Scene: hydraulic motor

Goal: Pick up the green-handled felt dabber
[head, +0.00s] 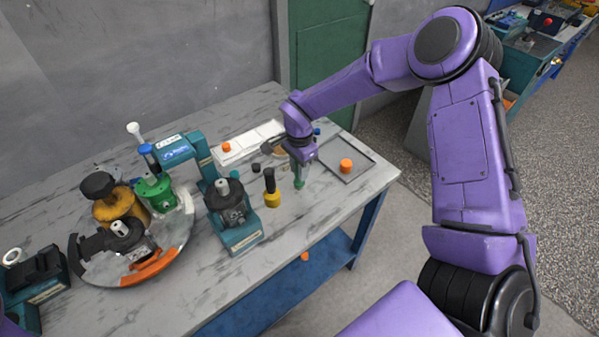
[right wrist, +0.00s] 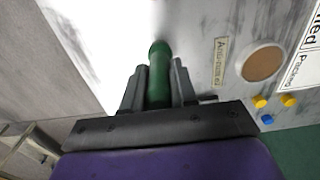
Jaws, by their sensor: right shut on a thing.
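The green-handled felt dabber (head: 299,182) stands near the right part of the table, below my right gripper. Its green handle (right wrist: 159,75) shows between the two fingers in the right wrist view. My right gripper (head: 300,165) points down and is shut on the handle. The dabber's lower end is small in the head view, and I cannot tell whether it touches the table. My left gripper is not in view.
A grey tray (head: 360,174) with an orange cap (head: 346,166) lies right of the dabber. A yellow pot with a black top (head: 271,190) stands close on the left. A teal press (head: 236,236) and a round turntable (head: 170,262) with motors fill the left.

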